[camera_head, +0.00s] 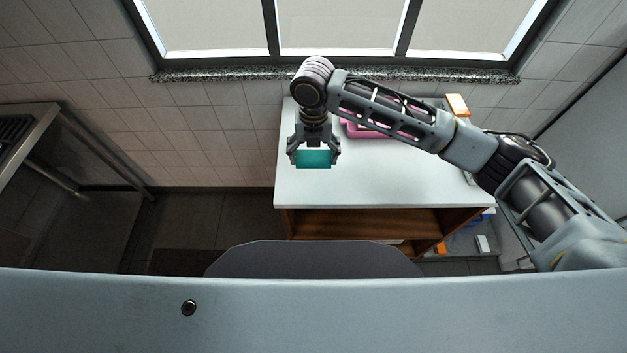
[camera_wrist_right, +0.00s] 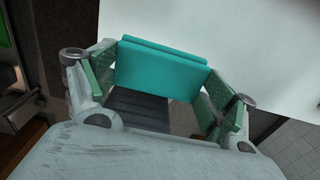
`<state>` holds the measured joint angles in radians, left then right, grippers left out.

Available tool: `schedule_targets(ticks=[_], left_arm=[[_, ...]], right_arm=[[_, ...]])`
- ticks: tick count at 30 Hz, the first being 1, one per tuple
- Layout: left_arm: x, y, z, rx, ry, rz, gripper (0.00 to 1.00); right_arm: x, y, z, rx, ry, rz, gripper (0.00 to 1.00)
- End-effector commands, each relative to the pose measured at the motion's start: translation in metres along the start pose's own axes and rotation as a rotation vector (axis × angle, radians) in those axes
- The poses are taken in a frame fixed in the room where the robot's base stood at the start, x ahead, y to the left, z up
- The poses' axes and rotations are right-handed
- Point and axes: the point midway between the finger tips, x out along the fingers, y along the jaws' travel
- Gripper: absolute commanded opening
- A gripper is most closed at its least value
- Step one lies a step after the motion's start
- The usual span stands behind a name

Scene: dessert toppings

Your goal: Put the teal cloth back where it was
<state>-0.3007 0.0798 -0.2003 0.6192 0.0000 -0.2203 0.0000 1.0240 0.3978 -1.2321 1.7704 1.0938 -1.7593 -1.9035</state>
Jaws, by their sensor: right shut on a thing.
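The teal cloth (camera_head: 313,159) is a small folded block between the fingers of my right gripper (camera_head: 314,157). In the right wrist view the cloth (camera_wrist_right: 160,70) spans the gap between the two green-padded fingers (camera_wrist_right: 162,84). The gripper is shut on it near the left end of the white tabletop (camera_head: 395,188). In the wrist view the cloth overlaps the white top's edge, with dark floor showing below it. I cannot tell how high it is above the top. My left gripper is not in view.
A pink tray (camera_head: 368,130) sits at the back of the table, partly behind my right arm. An orange and white item (camera_head: 457,105) stands at the back right. Below the top is an open brown shelf (camera_head: 360,222). The tabletop's front middle is clear.

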Motion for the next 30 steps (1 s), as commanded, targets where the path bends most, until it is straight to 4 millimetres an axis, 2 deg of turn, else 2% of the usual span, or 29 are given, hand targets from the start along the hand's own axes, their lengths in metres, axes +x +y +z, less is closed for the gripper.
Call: schedule_targets(ticks=[8,21,30], left_arm=[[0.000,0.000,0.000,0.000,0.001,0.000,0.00],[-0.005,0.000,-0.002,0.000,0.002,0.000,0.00],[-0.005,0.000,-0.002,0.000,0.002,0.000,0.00]], right_arm=[[0.001,0.000,0.000,0.001,0.000,0.000,0.62],[0.045,0.000,0.000,0.001,0.000,-0.001,0.62],[0.050,0.000,0.000,0.001,-0.001,0.000,0.62]])
